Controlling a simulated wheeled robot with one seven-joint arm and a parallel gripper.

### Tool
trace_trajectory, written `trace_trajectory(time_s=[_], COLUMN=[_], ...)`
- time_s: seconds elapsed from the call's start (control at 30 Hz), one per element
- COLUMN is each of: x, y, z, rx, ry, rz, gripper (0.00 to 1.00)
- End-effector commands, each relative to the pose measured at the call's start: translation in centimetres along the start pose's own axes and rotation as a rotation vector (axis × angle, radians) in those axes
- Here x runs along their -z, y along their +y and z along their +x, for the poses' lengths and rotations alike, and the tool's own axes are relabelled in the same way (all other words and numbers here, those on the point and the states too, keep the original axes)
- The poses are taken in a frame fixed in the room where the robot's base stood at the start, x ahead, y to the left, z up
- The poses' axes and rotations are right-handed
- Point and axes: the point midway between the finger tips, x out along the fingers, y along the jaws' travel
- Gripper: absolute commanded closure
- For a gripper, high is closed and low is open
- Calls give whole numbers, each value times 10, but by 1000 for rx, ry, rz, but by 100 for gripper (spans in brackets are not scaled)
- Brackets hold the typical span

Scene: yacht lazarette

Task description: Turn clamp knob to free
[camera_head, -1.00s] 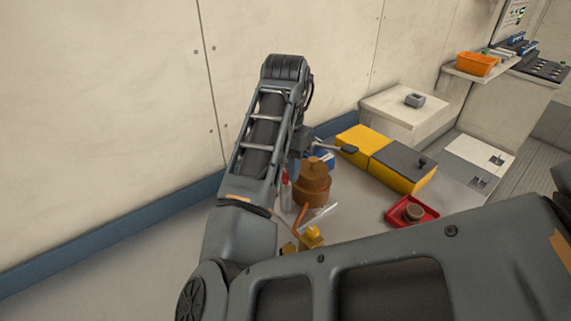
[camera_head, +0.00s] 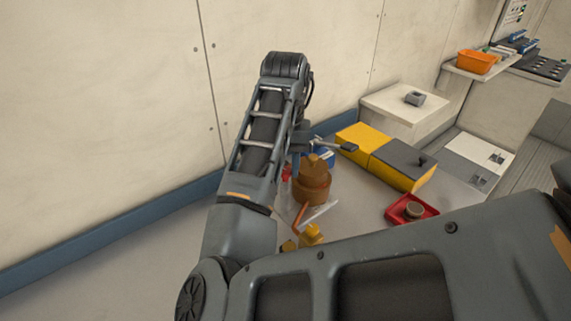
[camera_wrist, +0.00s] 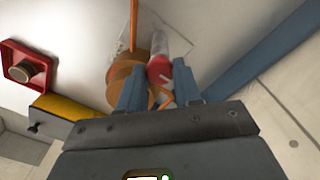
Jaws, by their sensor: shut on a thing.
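An orange-brown round fitting (camera_head: 312,186) stands on the grey surface beyond my forearm. A smaller orange-brown knob (camera_head: 314,163) shows on top of it. In the wrist view the fitting (camera_wrist: 116,84) is partly covered by the left finger. My gripper (camera_wrist: 158,80) has two blue fingers, one on each side of an orange-brown part that looks like the knob, and is shut on it. The contact is mostly hidden by the fingers and palm. In the head view one blue finger shows just left of the knob.
A red-topped item (camera_wrist: 160,69) stands close beside the fitting. A yellow part with an orange lever (camera_head: 311,235) is in front. A yellow and grey box (camera_head: 402,165) and a red tray (camera_head: 429,213) are to the right. The wall is behind.

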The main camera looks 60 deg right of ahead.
Motion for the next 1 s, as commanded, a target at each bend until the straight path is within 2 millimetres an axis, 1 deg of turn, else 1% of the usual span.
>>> trace_trajectory(time_s=[0.23, 0.27, 0.5, 0.77, 0.87, 1.0], x=[0, 0, 0, 0, 0, 0], y=[-1, -1, 0, 0, -1, -2], z=[-1, -1, 0, -1, -6, -21], rx=[1, 1, 1, 1, 3, 5], ry=[2, 1, 1, 0, 1, 2], rz=[-1, -1, 0, 1, 1, 3], gripper=[97, 64, 41, 41, 41, 41])
